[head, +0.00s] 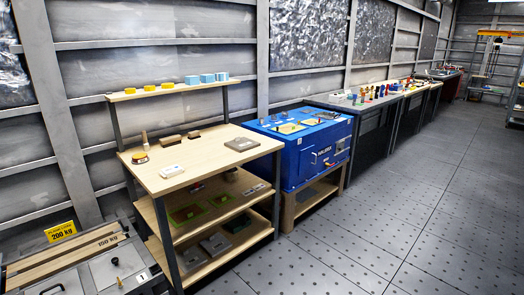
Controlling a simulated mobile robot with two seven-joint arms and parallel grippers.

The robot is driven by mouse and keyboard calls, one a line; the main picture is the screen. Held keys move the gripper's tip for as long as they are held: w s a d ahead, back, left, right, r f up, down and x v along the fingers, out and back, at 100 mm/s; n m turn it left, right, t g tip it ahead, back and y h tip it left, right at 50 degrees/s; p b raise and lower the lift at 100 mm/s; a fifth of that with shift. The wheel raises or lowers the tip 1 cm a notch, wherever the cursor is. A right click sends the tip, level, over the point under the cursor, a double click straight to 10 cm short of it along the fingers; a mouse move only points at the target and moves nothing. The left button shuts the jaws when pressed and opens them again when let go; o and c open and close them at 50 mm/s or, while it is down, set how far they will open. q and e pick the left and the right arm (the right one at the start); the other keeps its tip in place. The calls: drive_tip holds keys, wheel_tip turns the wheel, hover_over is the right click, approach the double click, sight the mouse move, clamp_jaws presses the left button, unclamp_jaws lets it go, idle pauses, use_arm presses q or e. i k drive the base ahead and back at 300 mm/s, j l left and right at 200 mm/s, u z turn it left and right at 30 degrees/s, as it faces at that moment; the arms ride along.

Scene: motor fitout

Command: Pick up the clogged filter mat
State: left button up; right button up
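Neither of my grippers shows in the head view. A flat grey-brown square piece (242,144) lies on the right end of the wooden workbench top (205,158). It may be the clogged filter mat, but I cannot tell at this size. Two flat pieces with green edges, one at the left (187,214) and a smaller one to its right (220,200), lie on the bench's middle shelf. Dark and grey flat pieces (215,243) lie on the bottom shelf. Nothing is seen held.
A blue cabinet (305,160) with small parts on top stands right of the workbench. A brush (144,140) and small blocks stand on the bench. Yellow and blue pieces line the upper shelf (170,89). A grey unit (95,270) fills the lower left. Open floor (400,220) lies right.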

sight(243, 143)
drive_tip(key=i+l+u, duration=0.2)
drive_tip(key=i, duration=0.4)
drive_tip(key=i+u, duration=0.2)
drive_tip(key=i, duration=0.4)
drive_tip(key=i+l+u, duration=0.7)
drive_tip(key=i+j, duration=0.1)
